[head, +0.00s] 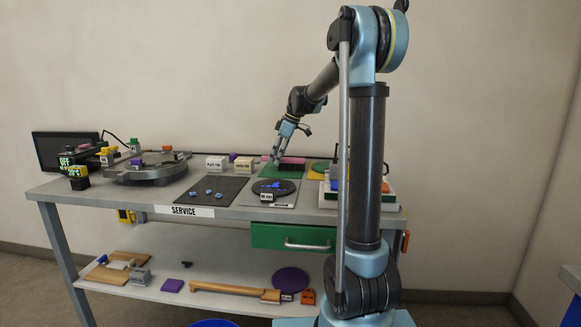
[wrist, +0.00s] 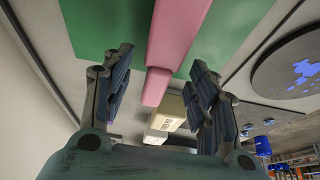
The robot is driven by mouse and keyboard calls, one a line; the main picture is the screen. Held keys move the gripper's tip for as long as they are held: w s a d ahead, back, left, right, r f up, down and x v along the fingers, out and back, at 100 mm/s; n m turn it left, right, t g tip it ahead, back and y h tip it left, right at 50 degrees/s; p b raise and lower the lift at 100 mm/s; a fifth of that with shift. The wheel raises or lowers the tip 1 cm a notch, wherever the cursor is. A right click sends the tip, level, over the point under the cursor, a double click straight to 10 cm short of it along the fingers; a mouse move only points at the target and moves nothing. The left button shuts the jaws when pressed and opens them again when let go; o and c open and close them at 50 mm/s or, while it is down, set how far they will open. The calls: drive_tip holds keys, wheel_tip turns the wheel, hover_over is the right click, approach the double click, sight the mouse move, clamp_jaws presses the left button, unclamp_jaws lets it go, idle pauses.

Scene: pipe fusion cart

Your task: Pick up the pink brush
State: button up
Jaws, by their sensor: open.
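The pink brush (head: 293,160) lies on a green mat (head: 268,171) at the back of the bench, with its dark bristle side toward the head camera. In the wrist view its pink handle (wrist: 176,38) runs down from the top edge and ends between the fingers. My gripper (head: 277,157) is just left of the brush and above the mat. In the wrist view my gripper (wrist: 158,75) is open, with one finger on each side of the handle and a visible gap on both sides. The brush's far end is out of the wrist view.
Labelled boxes (head: 216,164) stand left of the mat. In front are a dark round plate with blue bits (head: 287,186) and a dark mat (head: 208,196).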

drive_tip(key=shift+x, duration=0.95)
drive_tip(key=c, duration=1.2)
drive_tip(key=shift+o, duration=0.2)
drive_tip(key=shift+r, duration=0.1)
